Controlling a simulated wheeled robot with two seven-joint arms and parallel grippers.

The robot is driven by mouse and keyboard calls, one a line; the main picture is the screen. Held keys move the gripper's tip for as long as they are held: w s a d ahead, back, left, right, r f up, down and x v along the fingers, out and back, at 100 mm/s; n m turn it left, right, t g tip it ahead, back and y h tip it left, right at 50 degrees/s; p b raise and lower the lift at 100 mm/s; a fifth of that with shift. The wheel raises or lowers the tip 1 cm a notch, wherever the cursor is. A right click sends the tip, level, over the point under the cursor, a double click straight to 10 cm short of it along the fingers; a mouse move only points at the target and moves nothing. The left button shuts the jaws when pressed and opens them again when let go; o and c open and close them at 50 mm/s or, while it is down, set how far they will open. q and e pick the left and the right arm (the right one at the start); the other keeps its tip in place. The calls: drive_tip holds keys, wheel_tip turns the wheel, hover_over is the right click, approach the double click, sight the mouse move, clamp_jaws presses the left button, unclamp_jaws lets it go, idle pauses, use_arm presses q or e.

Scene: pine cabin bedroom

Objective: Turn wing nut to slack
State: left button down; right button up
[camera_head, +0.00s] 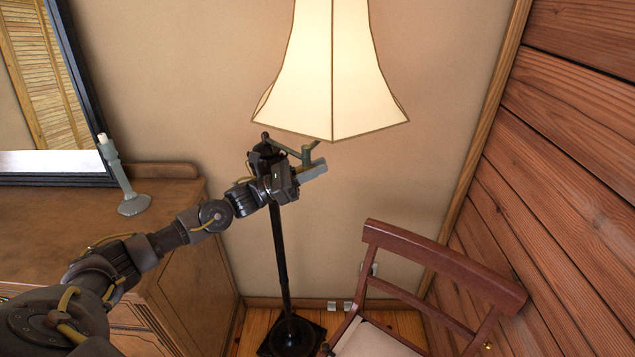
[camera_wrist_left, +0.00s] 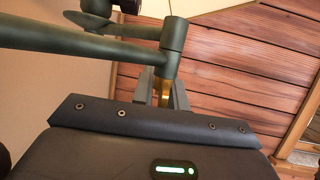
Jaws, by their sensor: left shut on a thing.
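A floor lamp has a lit cream shade (camera_head: 333,70), a dark pole (camera_head: 281,245) and a square dark base (camera_head: 292,337). A green arm and joint (camera_head: 306,153) sit just under the shade; the joint also shows in the left wrist view (camera_wrist_left: 172,45). My left gripper (camera_head: 316,169) is at this joint, below the shade. In the left wrist view its fingers (camera_wrist_left: 160,92) are shut on a small brass-coloured piece (camera_wrist_left: 165,93) beneath the green joint, which looks like the wing nut. The fingers hide most of it, so its wings and angle cannot be told. My right gripper is out of view.
A wooden dresser (camera_head: 185,192) with a mirror and a grey candlestick (camera_head: 130,190) stands at the left. A wooden chair (camera_head: 445,262) stands at the lower right, near the plank wall (camera_head: 570,150). The shade hangs close above my left gripper.

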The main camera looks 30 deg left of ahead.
use_arm(q)
drive_tip(key=shift+a+r, duration=0.1)
drive_tip(key=shift+r, duration=0.05)
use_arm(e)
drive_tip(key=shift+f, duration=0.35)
use_arm(q)
drive_tip(key=c, duration=1.6)
unclamp_jaws()
